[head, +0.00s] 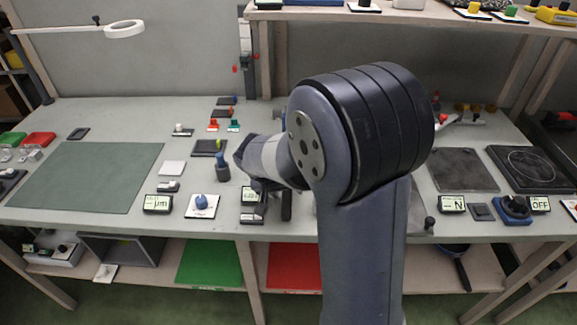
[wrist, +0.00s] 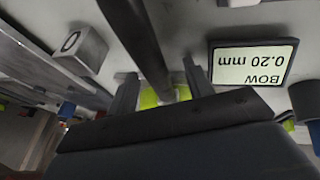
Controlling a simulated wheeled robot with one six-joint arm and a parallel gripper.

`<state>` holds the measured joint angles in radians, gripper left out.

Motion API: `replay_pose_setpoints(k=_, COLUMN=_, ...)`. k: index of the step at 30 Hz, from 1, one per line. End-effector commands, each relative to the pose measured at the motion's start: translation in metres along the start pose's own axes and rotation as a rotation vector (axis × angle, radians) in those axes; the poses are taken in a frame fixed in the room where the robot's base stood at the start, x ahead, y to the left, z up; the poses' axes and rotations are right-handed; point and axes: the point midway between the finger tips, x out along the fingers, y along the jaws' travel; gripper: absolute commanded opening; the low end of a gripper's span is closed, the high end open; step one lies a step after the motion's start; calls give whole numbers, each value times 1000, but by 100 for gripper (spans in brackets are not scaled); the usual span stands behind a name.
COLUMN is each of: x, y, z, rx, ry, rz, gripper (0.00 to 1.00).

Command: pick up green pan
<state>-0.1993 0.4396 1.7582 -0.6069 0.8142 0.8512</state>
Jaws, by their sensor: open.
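No green pan can be made out clearly in either view. My gripper (head: 272,204) is low over the front middle of the bench, beside a small display; it also shows in the wrist view (wrist: 160,78). It is open. A lime-green piece (wrist: 152,97) shows between its fingers in the wrist view, partly hidden by a dark rod and the gripper body; I cannot tell what it belongs to or whether the fingers touch it. A dark pan (head: 461,272) with a long handle is on the lower shelf at the right, mostly hidden by the bench.
A display reading "BOW 0.20 mm" (wrist: 253,62) and a metal block with a hole (wrist: 80,45) are close to the gripper. The dark green mat (head: 85,178) is bare. My arm hides the bench's right-centre.

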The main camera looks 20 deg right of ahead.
Motion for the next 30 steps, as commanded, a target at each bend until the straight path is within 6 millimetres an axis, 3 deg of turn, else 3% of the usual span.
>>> replay_pose_setpoints(k=3, x=0, y=0, z=0, rx=0, ry=0, rz=0, gripper=47)
replay_pose_setpoints(k=20, x=0, y=0, z=0, rx=0, ry=0, rz=0, gripper=2)
replay_pose_setpoints(k=30, x=-1, y=0, z=-1, rx=0, ry=2, rz=-1, gripper=0)
